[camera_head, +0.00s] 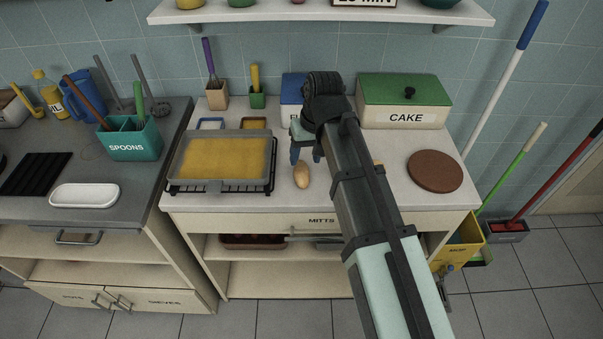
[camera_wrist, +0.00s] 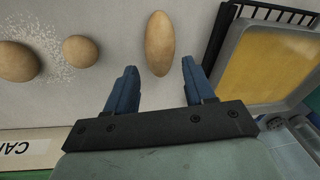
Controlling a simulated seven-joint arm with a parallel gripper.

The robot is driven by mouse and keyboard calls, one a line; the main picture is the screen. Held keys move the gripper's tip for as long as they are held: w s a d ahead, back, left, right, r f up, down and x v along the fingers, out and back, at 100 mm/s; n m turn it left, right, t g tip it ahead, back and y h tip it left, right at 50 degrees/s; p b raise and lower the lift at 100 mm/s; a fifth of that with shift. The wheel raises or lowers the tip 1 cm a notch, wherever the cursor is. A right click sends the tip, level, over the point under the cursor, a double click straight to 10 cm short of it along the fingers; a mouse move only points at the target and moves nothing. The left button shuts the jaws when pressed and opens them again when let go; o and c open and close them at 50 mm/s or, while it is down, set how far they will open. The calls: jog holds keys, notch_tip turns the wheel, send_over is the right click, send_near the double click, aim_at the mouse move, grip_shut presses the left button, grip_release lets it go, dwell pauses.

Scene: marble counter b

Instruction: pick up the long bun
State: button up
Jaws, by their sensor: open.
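The long bun (camera_head: 302,175) is a brown, oval bun lying on the pale counter, right of the baking tray. In the wrist view the long bun (camera_wrist: 160,43) lies just ahead of the gap between my fingertips, its long side running away from me. My gripper (camera_wrist: 158,67) has its two blue fingers spread, with nothing between them. In the head view my gripper (camera_head: 305,156) is just behind the long bun, and my arm hides part of the counter to its right.
Two round buns, a smaller one (camera_wrist: 80,50) and a larger one (camera_wrist: 17,62), lie left of the long bun in the wrist view, near white powder. A tray with a yellow slab (camera_head: 222,158) sits on a black rack. A CAKE box (camera_head: 405,116) and brown round board (camera_head: 435,171) are at right.

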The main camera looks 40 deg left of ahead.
aim_at(302, 170)
jog(key=shift+s+a+f, duration=0.15)
jog(key=shift+s+f, duration=0.05)
jog(key=shift+f, duration=1.15)
jog(key=shift+s+a+f, duration=0.1)
jog(key=shift+s+f, duration=0.1)
jog(key=shift+f, duration=1.1)
jog(key=shift+c, duration=0.3)
jog(key=c, duration=0.7)
